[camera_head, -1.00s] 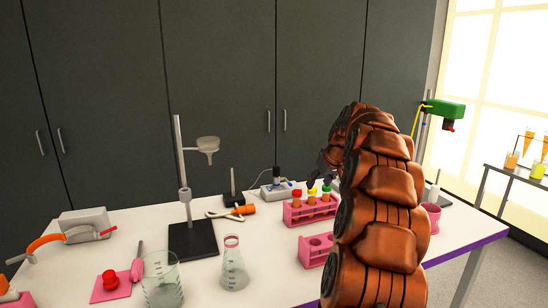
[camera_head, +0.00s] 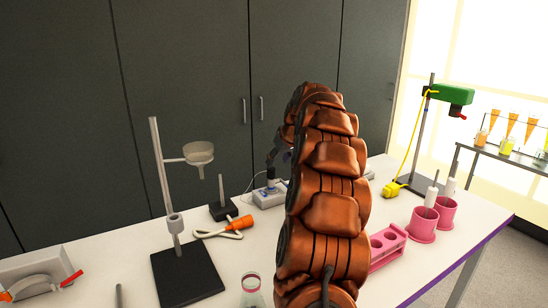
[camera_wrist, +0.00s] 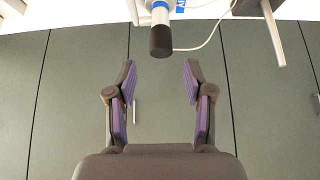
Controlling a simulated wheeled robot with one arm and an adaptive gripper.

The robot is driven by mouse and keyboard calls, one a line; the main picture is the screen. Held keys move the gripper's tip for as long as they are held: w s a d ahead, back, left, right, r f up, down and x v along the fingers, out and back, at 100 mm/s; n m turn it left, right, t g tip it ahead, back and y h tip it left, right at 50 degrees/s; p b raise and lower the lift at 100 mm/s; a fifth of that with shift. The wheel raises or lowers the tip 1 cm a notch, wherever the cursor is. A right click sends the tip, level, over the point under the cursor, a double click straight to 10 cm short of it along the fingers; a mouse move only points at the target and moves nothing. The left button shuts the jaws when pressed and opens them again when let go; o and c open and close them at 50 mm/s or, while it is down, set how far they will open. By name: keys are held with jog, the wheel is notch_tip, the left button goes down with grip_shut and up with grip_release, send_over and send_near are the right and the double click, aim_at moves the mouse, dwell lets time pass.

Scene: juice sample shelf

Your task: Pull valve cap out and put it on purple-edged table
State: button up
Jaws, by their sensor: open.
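The purple-edged table (camera_head: 425,262) has a white top and fills the lower part of the head view. A small grey-and-blue device (camera_head: 268,197) stands at its back with a dark top piece. The wrist view shows a dark cylindrical cap (camera_wrist: 160,41) on a white-and-blue stem, which may be the valve cap; I cannot tell for certain. My gripper (camera_wrist: 160,75) is open and empty. Its purple-padded fingers stand apart on either side of the cap's line, and the cap is just beyond the fingertips. In the head view my arm hides most of the gripper.
A black-based stand with a funnel (camera_head: 199,153) is at left, with orange-handled tongs (camera_head: 240,222) beside it. A pink rack (camera_head: 388,246) and pink cups (camera_head: 423,222) stand to the right. A green device on a stand (camera_head: 448,93) is at back right.

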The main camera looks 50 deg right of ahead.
aim_at(273, 170)
jog(key=shift+b+x, duration=0.55)
jog(key=shift+x, duration=3.75)
grip_shut()
